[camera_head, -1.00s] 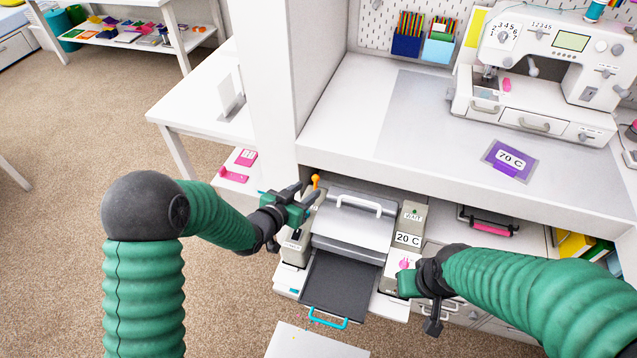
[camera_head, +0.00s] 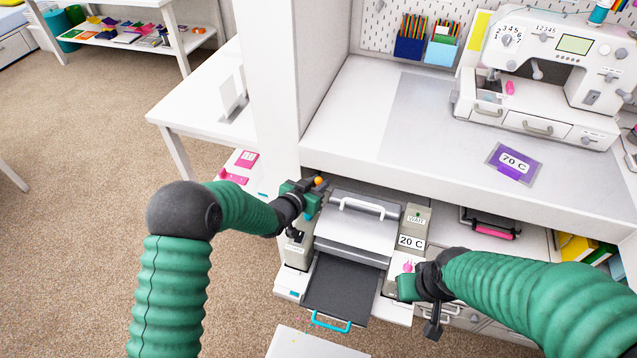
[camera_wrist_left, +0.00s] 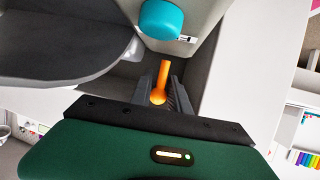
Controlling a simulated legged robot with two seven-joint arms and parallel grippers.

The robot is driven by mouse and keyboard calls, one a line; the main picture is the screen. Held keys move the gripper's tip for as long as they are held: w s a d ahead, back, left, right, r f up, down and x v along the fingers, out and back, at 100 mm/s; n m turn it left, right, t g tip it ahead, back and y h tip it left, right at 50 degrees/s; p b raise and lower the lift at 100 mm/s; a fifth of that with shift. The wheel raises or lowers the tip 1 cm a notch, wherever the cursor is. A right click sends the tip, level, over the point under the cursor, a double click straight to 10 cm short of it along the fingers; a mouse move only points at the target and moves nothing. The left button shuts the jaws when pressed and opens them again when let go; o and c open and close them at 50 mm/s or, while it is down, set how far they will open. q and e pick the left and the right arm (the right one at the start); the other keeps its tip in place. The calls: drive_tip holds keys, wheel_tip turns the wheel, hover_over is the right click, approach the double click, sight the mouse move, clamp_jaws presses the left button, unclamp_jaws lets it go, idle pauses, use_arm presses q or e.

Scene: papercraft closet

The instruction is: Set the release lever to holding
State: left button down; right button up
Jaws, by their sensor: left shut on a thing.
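The release lever (camera_wrist_left: 161,80) is an orange rod with a round knob. In the left wrist view it stands between the two dark fingers of my left gripper (camera_wrist_left: 168,92), which is shut on it. In the head view the orange knob (camera_head: 319,181) shows just beyond my left gripper (camera_head: 314,188), at the left side of the grey press (camera_head: 352,232). The lever's base is hidden there by the gripper. My right gripper (camera_head: 433,322) is at the machine's front right, near a pink knob (camera_head: 408,267); its jaws are unclear.
A dark tray (camera_head: 340,288) with a cyan handle sticks out at the front. Labels reading "WAIT" and "20 C" (camera_head: 411,242) are on the right housing. A white shelf (camera_head: 440,180) overhangs the machine behind. A teal knob (camera_wrist_left: 160,20) is close to the lever.

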use_arm(q)
drive_tip(key=shift+r+p, duration=0.15)
drive_tip(key=shift+p, duration=0.15)
drive_tip(key=shift+w+r+g+y+p, duration=0.2)
drive_tip(key=shift+g+y+p, duration=0.3)
drive_tip(key=shift+p, duration=0.65)
drive_tip(key=shift+f+g+p, duration=0.2)
drive_tip(key=shift+g+p, duration=0.1)
drive_tip(key=shift+g, duration=0.1)
drive_tip(key=shift+w+f, duration=0.1)
drive_tip(key=shift+f, duration=0.15)
drive_tip(key=c, duration=1.3)
unclamp_jaws()
drive_tip(key=v, duration=1.7)
drive_tip(key=shift+p, duration=0.45)
